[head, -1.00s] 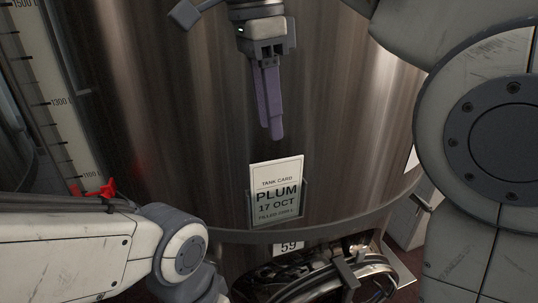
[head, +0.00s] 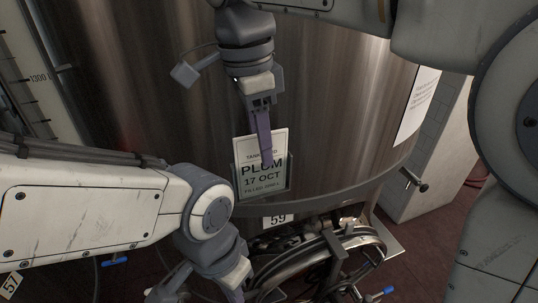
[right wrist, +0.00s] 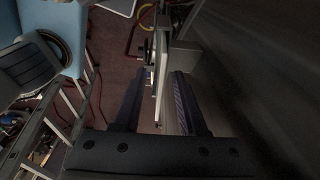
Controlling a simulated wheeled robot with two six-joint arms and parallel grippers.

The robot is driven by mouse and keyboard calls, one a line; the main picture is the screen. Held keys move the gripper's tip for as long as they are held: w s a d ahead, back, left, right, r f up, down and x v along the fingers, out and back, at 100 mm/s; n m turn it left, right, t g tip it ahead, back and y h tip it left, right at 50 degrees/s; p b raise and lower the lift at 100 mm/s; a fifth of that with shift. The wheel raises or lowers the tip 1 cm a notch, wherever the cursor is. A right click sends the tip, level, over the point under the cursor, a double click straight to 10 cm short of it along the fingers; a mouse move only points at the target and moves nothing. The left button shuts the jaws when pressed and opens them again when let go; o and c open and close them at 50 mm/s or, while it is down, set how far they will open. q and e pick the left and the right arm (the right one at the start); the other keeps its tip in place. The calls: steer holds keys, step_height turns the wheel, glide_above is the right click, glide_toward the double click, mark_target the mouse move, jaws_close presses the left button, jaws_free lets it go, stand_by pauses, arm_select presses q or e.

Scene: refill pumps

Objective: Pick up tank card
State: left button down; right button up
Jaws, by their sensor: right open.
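The white tank card (head: 263,181), reading PLUM 17 OCT, stands in a holder (head: 289,178) on the front of the steel tank (head: 335,110). My right gripper (head: 266,160) comes down from above, its purple fingers overlapping the card's upper part and hiding some lettering. In the right wrist view the open fingers (right wrist: 157,82) stand on either side of a thin upright edge, which looks like the card and holder seen edge-on. I see no clear contact. My left gripper (head: 236,294) is low in the head view, cut by the bottom edge; its opening does not show.
A tank rim band (head: 340,205) runs below the card, with a tag numbered 59 (head: 278,220) under it. A round metal hatch (head: 335,262) sits below. A white sheet (head: 417,105) is on the tank's right side. A ladder (right wrist: 62,115) shows in the right wrist view.

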steer(key=shift+f, duration=0.25)
stand_by(0.5)
jaws_close()
stand_by(1.4)
